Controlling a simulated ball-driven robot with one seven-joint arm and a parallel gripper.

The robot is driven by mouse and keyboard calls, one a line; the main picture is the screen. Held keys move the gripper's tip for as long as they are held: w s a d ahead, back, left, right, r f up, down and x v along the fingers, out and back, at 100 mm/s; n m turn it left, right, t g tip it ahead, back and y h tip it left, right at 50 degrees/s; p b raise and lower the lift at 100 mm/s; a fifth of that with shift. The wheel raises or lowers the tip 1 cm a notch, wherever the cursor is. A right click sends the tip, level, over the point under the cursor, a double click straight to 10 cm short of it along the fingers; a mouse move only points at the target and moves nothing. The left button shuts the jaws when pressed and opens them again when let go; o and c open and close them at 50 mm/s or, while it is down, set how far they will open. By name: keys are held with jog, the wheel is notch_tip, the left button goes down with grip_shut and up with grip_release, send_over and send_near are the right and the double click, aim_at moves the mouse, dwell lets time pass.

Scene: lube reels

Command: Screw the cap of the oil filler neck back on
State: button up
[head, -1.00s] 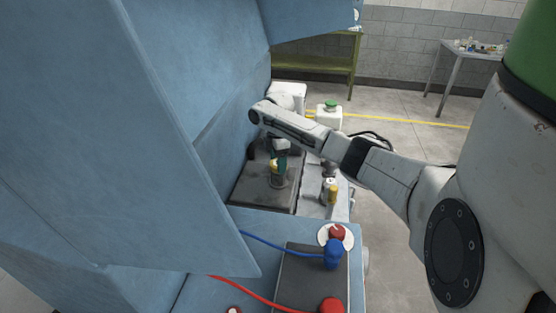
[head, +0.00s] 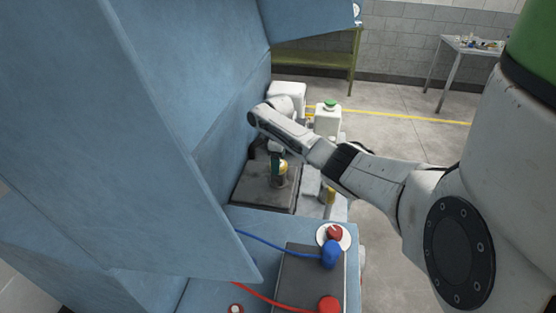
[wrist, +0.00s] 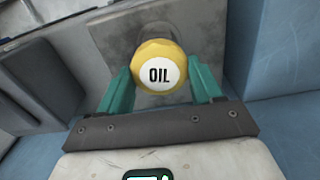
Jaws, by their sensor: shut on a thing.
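The yellow cap (wrist: 160,68) carries a white disc marked OIL and sits between the teal fingers of my gripper (wrist: 158,73) in the wrist view. My gripper is shut on it. In the head view the cap (head: 283,166) shows beside a teal finger of my gripper (head: 277,160), at the top of the grey filler neck (head: 279,181). The neck stands upright on a dark block top (head: 255,192). The wrist view shows a little of the neck (wrist: 155,27) behind the cap. The threads are hidden, so I cannot tell how far the cap is seated.
A blue panel (head: 130,130) rises close on the left. Blue (head: 331,254) and red (head: 329,305) connectors with cables and a red button (head: 335,232) lie nearer. A white jug with a green cap (head: 327,118) stands beyond. Open floor (head: 400,105) lies to the right.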

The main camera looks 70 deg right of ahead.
jog(key=m, duration=0.3)
jog(key=shift+m, duration=0.3)
jog(key=shift+m, duration=1.1)
jog(key=shift+s+m, duration=0.1)
jog(key=shift+m, duration=1.4)
jog(key=m, duration=0.2)
jog(key=shift+f+m, duration=0.1)
jog(key=shift+m, duration=1.4)
